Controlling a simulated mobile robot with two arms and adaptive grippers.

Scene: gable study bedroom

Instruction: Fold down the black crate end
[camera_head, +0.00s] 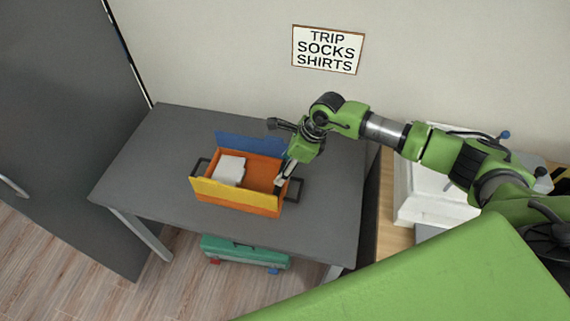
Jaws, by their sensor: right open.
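The crate stands on the grey table, with an orange inside and right part (262,172), a yellow front wall (232,194) and a blue back wall (235,141). A black frame-like piece (298,190) shows at its right end, and another black piece (200,165) shows at its left end. I cannot tell which is the black crate end. A white block-like item (229,170) lies inside on the left. My right gripper (284,177) is open, pointing down at the crate's right end; whether it touches is unclear, and it hides part of that end. My left gripper is out of view.
The grey table (150,170) is clear left of the crate. A teal case (245,251) sits below the table. A white boxy thing (425,195) stands to the right. A sign (327,50) hangs on the wall. A dark grey panel (60,120) stands at the left.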

